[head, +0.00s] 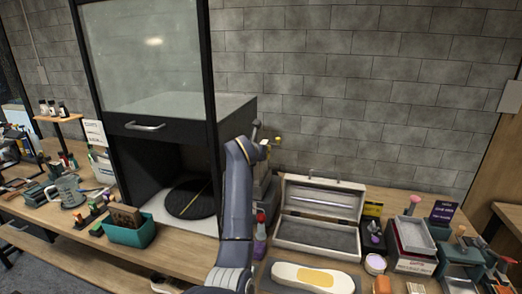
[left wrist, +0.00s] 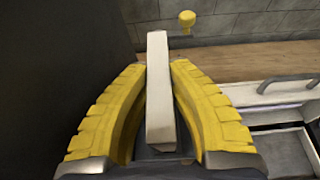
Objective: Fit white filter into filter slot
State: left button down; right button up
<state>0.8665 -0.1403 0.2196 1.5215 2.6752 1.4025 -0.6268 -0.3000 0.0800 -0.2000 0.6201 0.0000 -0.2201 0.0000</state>
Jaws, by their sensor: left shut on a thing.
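The white filter (left wrist: 160,95) is a pale, narrow slab seen nearly edge-on in the left wrist view. It stands upright between the two yellow fingers of my left gripper (left wrist: 158,92), which is shut on it. In the head view my left gripper (head: 265,151) is small and partly hidden by my own arm, beside the right side of the dark cabinet (head: 233,118). The filter is hard to make out there. I cannot identify the filter slot in either view. My right gripper is not in view.
A yellow knob (left wrist: 187,20) stands just beyond the filter. An open white box (head: 318,252) is right of my arm, with a purple bottle (head: 260,240) between them. A shoe sole (head: 312,277) lies in front. A black turntable (head: 188,199) sits inside the cabinet.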

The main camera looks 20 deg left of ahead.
pick_arm(q)
jog(key=shift+f, duration=2.2)
jog(key=c, duration=1.3)
grip_release()
jog(key=shift+s, duration=0.1)
jog(key=v, duration=1.2)
jog(key=shift+r, duration=0.1)
